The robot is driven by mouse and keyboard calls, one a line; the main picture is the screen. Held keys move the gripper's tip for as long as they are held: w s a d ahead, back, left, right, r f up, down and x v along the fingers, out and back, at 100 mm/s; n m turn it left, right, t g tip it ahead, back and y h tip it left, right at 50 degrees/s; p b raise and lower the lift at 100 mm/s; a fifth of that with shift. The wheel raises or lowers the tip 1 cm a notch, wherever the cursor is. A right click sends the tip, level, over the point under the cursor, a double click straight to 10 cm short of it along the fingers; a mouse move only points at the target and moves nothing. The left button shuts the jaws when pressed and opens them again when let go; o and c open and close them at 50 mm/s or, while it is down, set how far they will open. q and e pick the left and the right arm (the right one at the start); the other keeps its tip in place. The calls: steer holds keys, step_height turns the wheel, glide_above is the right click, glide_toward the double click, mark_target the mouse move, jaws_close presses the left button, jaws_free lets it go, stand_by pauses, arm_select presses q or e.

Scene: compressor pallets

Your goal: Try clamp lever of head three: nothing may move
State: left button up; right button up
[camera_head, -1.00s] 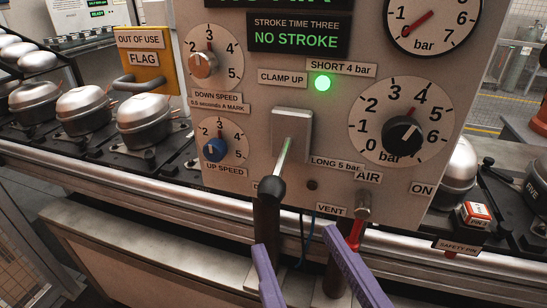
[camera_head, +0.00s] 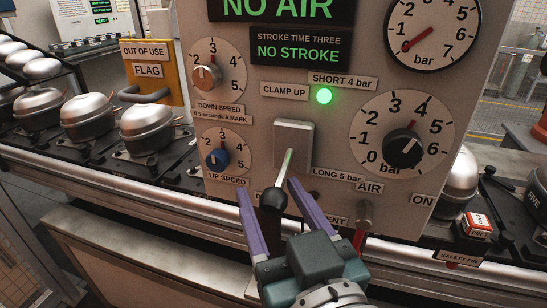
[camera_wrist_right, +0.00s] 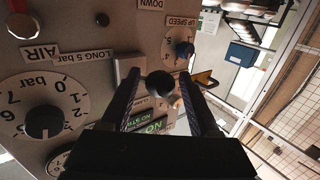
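The clamp lever (camera_head: 285,166) is a thin steel rod with a black knob, coming out of a grey block on the panel and pointing down. My right gripper (camera_head: 268,187) is open, its two purple fingers one on each side of the lever's knob. In the right wrist view the knob (camera_wrist_right: 160,83) sits between the finger tips, with gaps visible on both sides. The green lamp (camera_head: 324,96) by the CLAMP UP label is lit. The displays read NO AIR (camera_head: 278,9) and NO STROKE (camera_head: 298,52). My left gripper is not in view.
A red-handled AIR valve (camera_head: 361,238) hangs close right of the gripper. Blue (camera_head: 217,160) and copper (camera_head: 207,77) speed knobs are left, a black pressure knob (camera_head: 402,149) right. The gauge (camera_head: 432,33) needle points near zero. Silver compressors (camera_head: 148,130) line the conveyor.

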steer(key=c, duration=0.9)
jaws_close()
steer(key=shift+a+r, duration=0.1)
steer(key=shift+r, duration=0.05)
